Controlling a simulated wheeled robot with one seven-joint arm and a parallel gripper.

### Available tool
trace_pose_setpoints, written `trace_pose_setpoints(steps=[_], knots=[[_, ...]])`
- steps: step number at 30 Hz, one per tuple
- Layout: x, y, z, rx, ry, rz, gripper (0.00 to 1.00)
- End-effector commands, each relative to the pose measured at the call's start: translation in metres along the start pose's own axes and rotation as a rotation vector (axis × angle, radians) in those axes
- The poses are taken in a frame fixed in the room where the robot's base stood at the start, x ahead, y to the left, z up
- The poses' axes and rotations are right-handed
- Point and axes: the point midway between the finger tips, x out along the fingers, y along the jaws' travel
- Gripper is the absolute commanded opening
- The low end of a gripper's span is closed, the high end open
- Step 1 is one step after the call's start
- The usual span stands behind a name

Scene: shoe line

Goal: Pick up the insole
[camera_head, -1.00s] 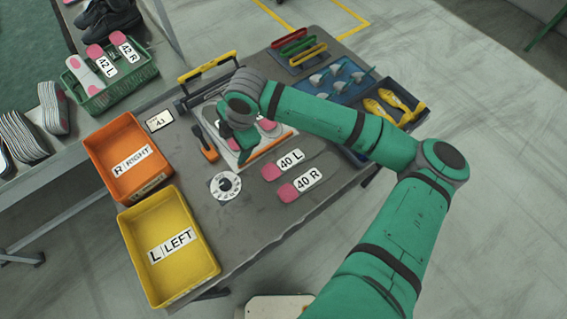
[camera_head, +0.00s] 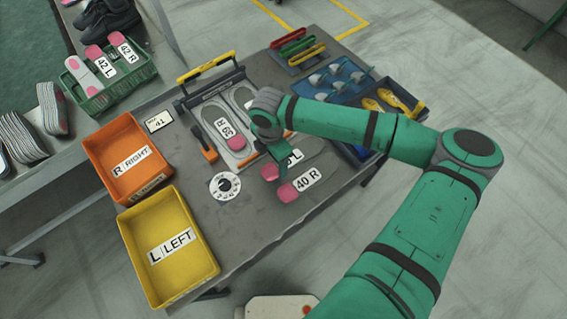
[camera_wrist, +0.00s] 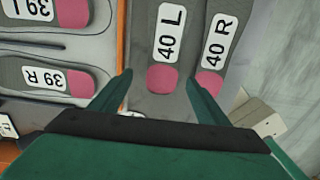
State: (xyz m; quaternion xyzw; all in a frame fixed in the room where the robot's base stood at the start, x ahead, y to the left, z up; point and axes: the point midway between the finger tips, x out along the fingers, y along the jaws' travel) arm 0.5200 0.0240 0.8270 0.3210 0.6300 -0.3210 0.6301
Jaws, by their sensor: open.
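The grey 40 L insole with a pink heel (camera_head: 270,172) lies on the table, partly hidden by my gripper. In the wrist view its heel (camera_wrist: 163,82) lies between my fingertips. The 40 R insole (camera_head: 288,192) lies close beside it; in the wrist view my right finger overlaps the edge of its pink heel (camera_wrist: 211,84). My gripper (camera_head: 283,165) is open and empty over the 40 L insole; its fingers also show in the wrist view (camera_wrist: 158,78). I cannot tell its height. The 39 R insole (camera_head: 226,130) and the 39 L insole (camera_wrist: 72,12) lie in the fixture.
An orange RIGHT bin (camera_head: 93,152) and a yellow LEFT bin (camera_head: 128,222) stand at the table's left. A white dial (camera_head: 225,187) and a 41 card (camera_head: 158,121) lie nearby. Blue trays (camera_head: 338,82) stand at the back right. The front strip of table is clear.

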Motion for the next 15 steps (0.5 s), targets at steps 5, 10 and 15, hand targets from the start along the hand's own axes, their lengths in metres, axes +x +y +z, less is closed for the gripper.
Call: trace_pose_setpoints(steps=[5,10,15], knots=[[0.026,-0.005,0.001,0.0,0.001,-0.002,0.69],[0.039,-0.005,0.001,0.0,0.0,-0.001,0.69],[0.041,-0.005,0.001,0.0,0.0,0.0,0.69]])
